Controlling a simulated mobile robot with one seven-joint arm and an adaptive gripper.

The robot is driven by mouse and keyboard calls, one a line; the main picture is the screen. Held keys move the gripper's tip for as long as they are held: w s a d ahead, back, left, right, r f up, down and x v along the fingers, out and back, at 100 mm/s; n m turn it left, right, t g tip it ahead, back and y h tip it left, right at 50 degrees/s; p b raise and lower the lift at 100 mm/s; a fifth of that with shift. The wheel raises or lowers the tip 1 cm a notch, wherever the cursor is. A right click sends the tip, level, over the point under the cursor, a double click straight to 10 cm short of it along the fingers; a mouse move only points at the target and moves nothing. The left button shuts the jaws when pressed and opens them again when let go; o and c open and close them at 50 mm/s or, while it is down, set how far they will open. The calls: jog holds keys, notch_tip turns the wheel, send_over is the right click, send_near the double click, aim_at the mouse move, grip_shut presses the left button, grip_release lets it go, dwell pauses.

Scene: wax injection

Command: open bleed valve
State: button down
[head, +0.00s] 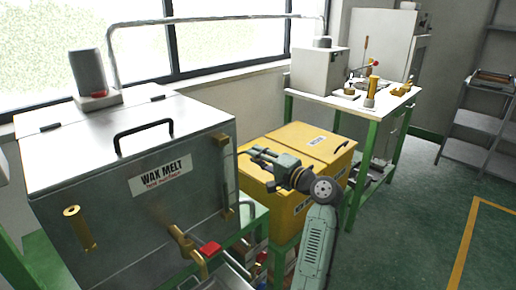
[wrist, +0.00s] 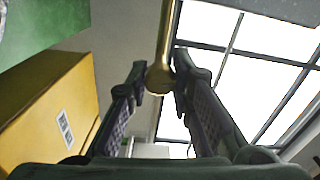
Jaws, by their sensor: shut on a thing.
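The wax melt tank (head: 95,180) is a grey metal box with a "WAX MELT, hot surface" label, in the head view at left. Brass fittings (head: 224,170) run down its right side. My gripper (head: 246,155) is just right of that side, pointing toward it. In the wrist view a brass lever (wrist: 166,40) comes down from the top, and its rounded end sits between my fingertips (wrist: 160,79). My gripper is shut on that end. Which fitting this lever belongs to is not clear in the head view. A brass tap with a red handle (head: 209,249) is low on the tank's front.
Yellow bins (head: 285,145) stand behind and below my gripper; one shows in the wrist view (wrist: 45,100). A green-framed bench (head: 385,103) with tools stands at the back right. A shelf rack (head: 480,122) is at far right. The green floor at right is open.

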jog(key=shift+r+m+p, duration=0.1)
jog(key=shift+m+p, duration=0.5)
jog(key=shift+m, duration=0.1)
jog(key=c, duration=1.4)
grip_release()
jog(key=shift+d, duration=0.1)
jog(key=v, duration=1.2)
